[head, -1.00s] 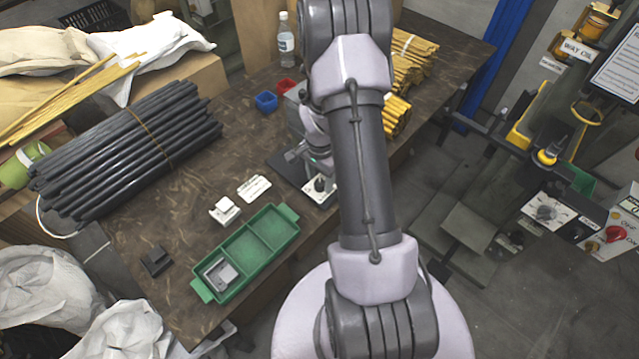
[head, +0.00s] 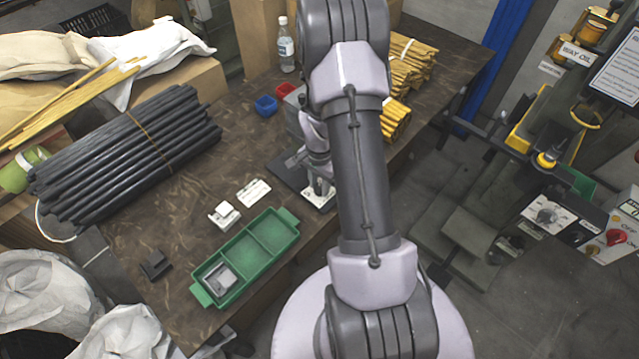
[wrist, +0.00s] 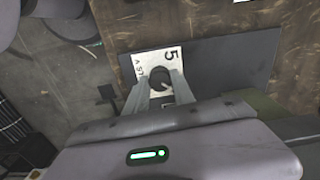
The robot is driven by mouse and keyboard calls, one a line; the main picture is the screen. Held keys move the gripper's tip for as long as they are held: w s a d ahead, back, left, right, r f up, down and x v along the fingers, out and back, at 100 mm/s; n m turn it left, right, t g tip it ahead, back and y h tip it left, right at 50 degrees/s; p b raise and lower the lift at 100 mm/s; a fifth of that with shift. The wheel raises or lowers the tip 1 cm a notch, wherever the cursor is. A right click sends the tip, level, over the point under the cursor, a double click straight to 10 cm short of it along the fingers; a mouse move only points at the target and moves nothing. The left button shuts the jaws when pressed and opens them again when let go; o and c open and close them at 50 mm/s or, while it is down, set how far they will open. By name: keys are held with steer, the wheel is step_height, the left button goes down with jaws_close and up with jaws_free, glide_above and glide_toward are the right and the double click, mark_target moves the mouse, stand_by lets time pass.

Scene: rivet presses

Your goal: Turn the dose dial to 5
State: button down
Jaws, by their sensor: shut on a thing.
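The dose dial, a small dark round knob (wrist: 159,74), sits on a white plate (wrist: 145,60) in the wrist view. A large 5 is printed at the plate's upper right, and other marks at its left edge are partly readable. My gripper (wrist: 160,82) has one finger on each side of the knob and is shut on it. Which way the knob points cannot be told. In the head view my gripper (head: 318,183) is down at the white plate (head: 324,205), and the knob is hidden between the fingers.
A dark base plate (wrist: 215,65) lies around the dial plate. On the table, a green tray (head: 276,243) holds a grey part, with a white part (head: 224,214) and a label card (head: 254,192) near it. Blue (head: 266,106) and red bins stand behind.

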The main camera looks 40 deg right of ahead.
mark_target(319, 187)
steer(key=n, duration=0.3)
steer(key=shift+n, duration=0.4)
steer(key=n+p, duration=0.1)
steer(key=n, duration=0.3)
steer(key=shift+n, duration=0.3)
steer(key=n+p, duration=0.1)
steer(key=n, duration=0.3)
steer(key=shift+n+p, duration=0.35)
steer(key=shift+n, duration=2.05)
steer(key=c, duration=1.1)
jaws_free()
steer(key=shift+o, duration=0.2)
step_height(319, 187, up, 18)
steer(key=p, duration=0.6)
steer(key=shift+f, duration=0.25)
